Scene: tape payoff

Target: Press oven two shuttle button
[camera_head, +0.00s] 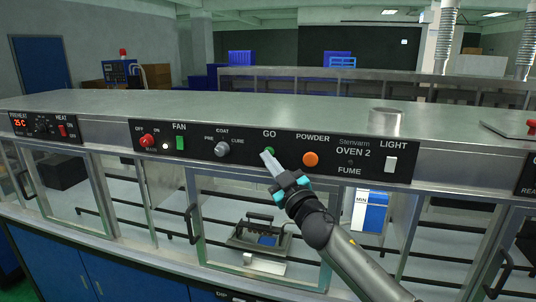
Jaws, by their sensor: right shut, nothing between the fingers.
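The black control panel (374,169) marked OVEN 2 runs along the front of the metal bench. A small green button (270,151) sits under the word GO, partly hidden by my fingertips. My right gripper (267,157) is shut and empty, with its fingertips at or just in front of this button. I cannot tell whether they touch it. My left gripper is not in view.
The panel also has a red knob (147,141), a green FAN switch (180,143), a grey knob (222,149), an orange POWDER button (310,159) and a white LIGHT switch (391,164). Glass doors with handles (193,224) lie below.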

